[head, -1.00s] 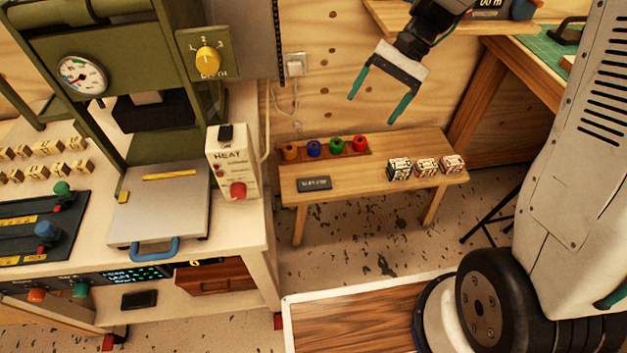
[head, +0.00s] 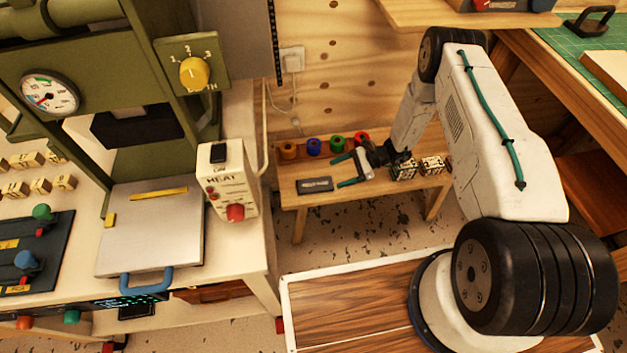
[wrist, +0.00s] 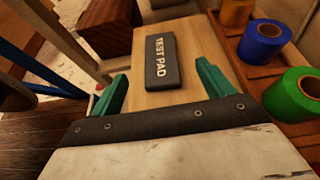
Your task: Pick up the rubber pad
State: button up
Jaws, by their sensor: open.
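The rubber pad (head: 314,185) is a dark grey slab lying flat near the left end of the small wooden bench. In the wrist view the pad (wrist: 163,63) shows the words "TEST PAD" and lies ahead of the fingertips, roughly between their lines. My gripper (head: 343,171) is open and empty, low over the bench to the right of the pad. Its two green fingers show in the wrist view (wrist: 163,84), apart from the pad.
Foil rolls in brown, blue (head: 314,147), green (head: 337,144) and red stand in a wooden rack along the bench's back edge. Patterned boxes (head: 404,168) stand to the right, close to my wrist. The press table (head: 235,270) is left of the bench (head: 290,197).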

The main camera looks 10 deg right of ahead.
aim_at(315, 184)
jog(key=shift+s+a+f+m, duration=0.1)
jog(key=shift+f+m, duration=0.05)
jog(key=shift+f, duration=0.5)
jog(key=shift+s+a+f+m, duration=0.1)
jog(key=shift+f+m, duration=0.05)
jog(key=shift+f, duration=0.45)
jog(key=x, duration=0.5)
jog(key=r+x, duration=0.1)
jog(key=x, duration=0.1)
jog(key=shift+a+f, duration=0.15)
jog(key=shift+a, duration=0.3)
jog(key=c, duration=1.1)
